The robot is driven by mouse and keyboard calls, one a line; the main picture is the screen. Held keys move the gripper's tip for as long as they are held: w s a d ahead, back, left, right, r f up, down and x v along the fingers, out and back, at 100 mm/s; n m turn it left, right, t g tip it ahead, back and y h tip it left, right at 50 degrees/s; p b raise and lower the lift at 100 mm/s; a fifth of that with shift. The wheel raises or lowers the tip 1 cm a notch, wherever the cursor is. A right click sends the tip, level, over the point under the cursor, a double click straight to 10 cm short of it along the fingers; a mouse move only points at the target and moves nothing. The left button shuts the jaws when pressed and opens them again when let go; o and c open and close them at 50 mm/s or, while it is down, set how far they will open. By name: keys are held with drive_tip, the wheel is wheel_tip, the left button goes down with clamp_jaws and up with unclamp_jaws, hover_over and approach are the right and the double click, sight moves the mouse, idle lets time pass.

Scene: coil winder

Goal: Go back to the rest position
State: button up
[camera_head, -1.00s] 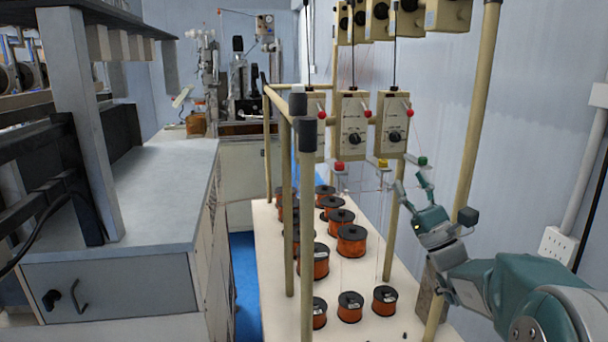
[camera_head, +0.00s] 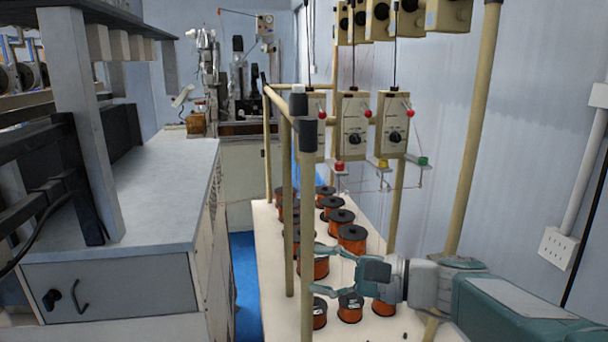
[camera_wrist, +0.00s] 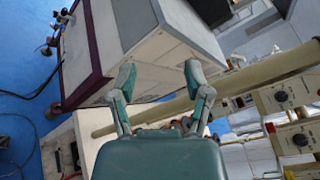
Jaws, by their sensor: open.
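My gripper (camera_head: 318,270) is open and empty in the head view. It points left, in front of the wire spools on the white table. In the wrist view my gripper (camera_wrist: 160,80) shows its two green fingers spread apart with nothing between them. My arm reaches in from the lower right of the head view and hides part of the front spools.
Several copper wire spools (camera_head: 341,222) stand on the white table (camera_head: 268,238). A beige post (camera_head: 308,230) rises close to my fingertips. Tension boxes (camera_head: 354,125) hang above. A grey cabinet (camera_head: 110,288) stands left, beyond a blue floor strip (camera_head: 245,285).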

drive_tip(key=s+d+f+n+g+h, duration=0.3)
drive_tip(key=s+f+n+h, duration=0.3)
drive_tip(key=s+f+h, duration=0.35)
drive_tip(key=s+d+f+n+t+h, duration=0.2)
drive_tip(key=s+d+n+h, duration=0.3)
drive_tip(key=d, duration=0.4)
drive_tip(key=shift+s+d+f+n+t+h, duration=0.3)
drive_tip(key=shift+s+f+n+t+h, duration=0.1)
drive_tip(key=shift+f+h, duration=0.2)
idle(0.5)
